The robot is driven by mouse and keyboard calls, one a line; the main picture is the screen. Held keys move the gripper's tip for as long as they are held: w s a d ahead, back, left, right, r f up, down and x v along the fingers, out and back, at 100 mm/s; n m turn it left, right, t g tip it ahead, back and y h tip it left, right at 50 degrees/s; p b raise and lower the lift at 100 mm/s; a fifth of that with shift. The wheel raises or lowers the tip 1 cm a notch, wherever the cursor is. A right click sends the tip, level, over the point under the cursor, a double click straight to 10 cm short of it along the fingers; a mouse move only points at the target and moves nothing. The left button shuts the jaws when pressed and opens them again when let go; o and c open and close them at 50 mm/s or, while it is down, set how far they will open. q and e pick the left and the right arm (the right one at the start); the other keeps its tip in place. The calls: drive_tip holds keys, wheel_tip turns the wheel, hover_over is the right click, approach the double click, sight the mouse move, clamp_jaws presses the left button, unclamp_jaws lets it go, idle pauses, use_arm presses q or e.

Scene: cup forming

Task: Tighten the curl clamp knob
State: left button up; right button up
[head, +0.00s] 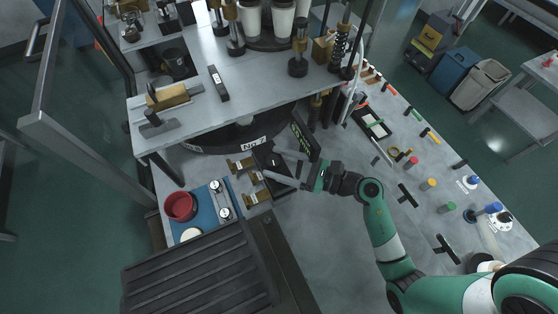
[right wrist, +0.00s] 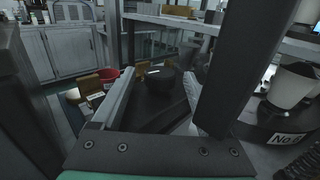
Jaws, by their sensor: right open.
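The curl clamp knob (right wrist: 162,80) is a dark round knob with a short white mark on top. It stands on a black block in the right wrist view. In the head view the knob (head: 273,161) is a small dark shape on the block beside the brass fittings. My right gripper (head: 268,165) is open, with one grey finger on each side of the knob. In the right wrist view the gripper (right wrist: 158,76) frames the knob between its fingertips; I cannot tell whether either finger touches it. My left gripper is not in view.
Brass clamp pieces (head: 242,165) lie left of the knob. A red bowl (head: 180,206) sits on a blue tray (head: 207,222). The steel shelf (head: 235,105) and a dark upright panel (head: 303,135) stand close behind the gripper.

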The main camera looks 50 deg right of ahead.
clamp_jaws()
idle(0.4)
drive_tip(key=shift+a+r+m+t+h+p, duration=0.1)
drive_tip(key=shift+a+m+t+h+p, duration=0.15)
drive_tip(key=shift+m+h+p, duration=0.5)
drive_tip(key=m+h+p, duration=0.1)
drive_tip(key=h, duration=0.1)
drive_tip(key=m+h+p, duration=0.1)
drive_tip(key=h+p, duration=0.1)
drive_tip(key=m+h+p, duration=0.1)
drive_tip(key=h+p, duration=0.1)
drive_tip(key=shift+a+r+m+h, duration=0.1)
drive_tip(key=shift+a+m+h, duration=0.15)
drive_tip(key=shift+a, duration=0.1)
drive_tip(key=m+h+p, duration=0.2)
drive_tip(key=h, duration=0.2)
drive_tip(key=shift+a+m+p, duration=0.15)
drive_tip(key=shift+m+p, duration=0.15)
drive_tip(key=shift+m, duration=0.1)
drive_tip(key=shift+f+m+g+h, duration=0.2)
drive_tip(key=shift+m+g+h, duration=0.35)
drive_tip(key=shift+h, duration=0.15)
drive_tip(key=shift+h+p, duration=0.3)
